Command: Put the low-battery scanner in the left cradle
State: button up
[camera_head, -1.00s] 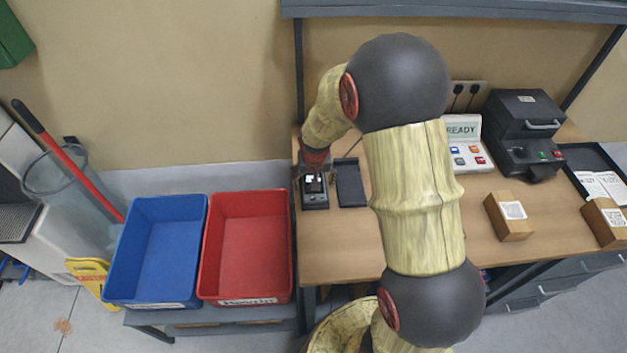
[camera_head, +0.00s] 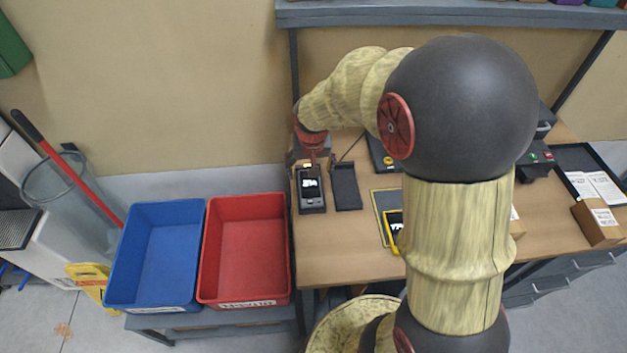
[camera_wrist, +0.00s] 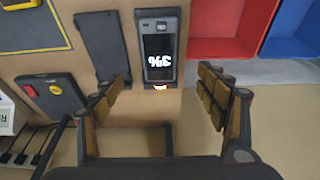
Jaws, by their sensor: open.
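A dark handheld scanner (camera_head: 309,185) with a lit screen lies in the left cradle at the bench's left end. It also shows in the wrist view (camera_wrist: 158,70), its screen upside down with a percent sign; I cannot read the figure surely. The right cradle (camera_head: 346,188), a dark empty slab, is beside it and shows in the wrist view too (camera_wrist: 103,45). My gripper (camera_wrist: 160,100) is open and empty, its fingers apart on either side beyond the scanner's end. In the head view my gripper (camera_head: 311,160) is just behind the scanner.
A yellow-edged device (camera_head: 393,238) lies on a grey mat (camera_head: 381,203), partly behind my arm. A black box with red and yellow buttons (camera_wrist: 53,95) is near the cradles. Red (camera_head: 247,290) and blue (camera_head: 150,298) bins stand left of the bench. A cardboard box (camera_head: 597,228) is at right.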

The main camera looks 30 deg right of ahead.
jog(key=s+a+r+n+t, duration=0.1)
jog(key=s+a+r, duration=0.2)
jog(key=s+r, duration=0.3)
jog(key=s+a+r+n+t, duration=0.1)
jog(key=s+a+r, duration=0.2)
jog(key=s+r, duration=0.35)
jog(key=s+a+r+n, duration=0.1)
jog(key=s+a+r, duration=0.1)
jog(key=s, duration=0.3)
jog(key=s+a+r+n+y, duration=0.1)
jog(key=s+r, duration=0.3)
jog(key=s, duration=0.1)
jog(key=shift+s+a+t, duration=0.25)
jog(key=shift+a+t, duration=0.05)
jog(key=shift+a, duration=0.1)
